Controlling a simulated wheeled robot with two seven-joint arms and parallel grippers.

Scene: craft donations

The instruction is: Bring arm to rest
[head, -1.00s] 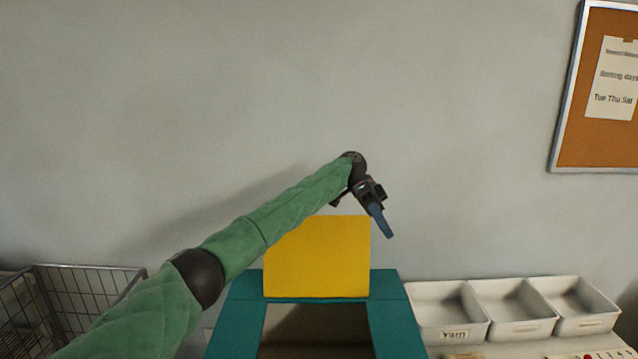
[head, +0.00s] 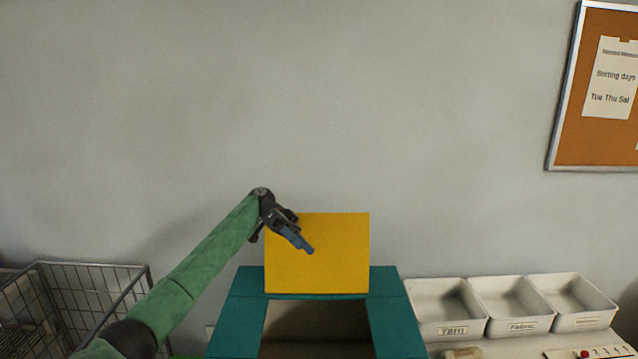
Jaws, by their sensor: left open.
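My left arm, in a green sleeve, comes in from the lower left. My left gripper (head: 308,249) is open and looks empty, with blue fingertips pointing down and to the right. In the picture it overlaps the upper left part of a yellow panel (head: 330,262); I cannot tell how far apart they are. The panel stands upright at the back of a teal box (head: 398,315), whose top is open with a dark inside. My right gripper is not in view.
A wire basket (head: 95,268) stands at the lower left. White bins (head: 458,332), one labelled Yarn and one Fabric, stand at the right on a pale surface. A cork board (head: 598,140) hangs on the grey wall at the upper right. The wall area above is clear.

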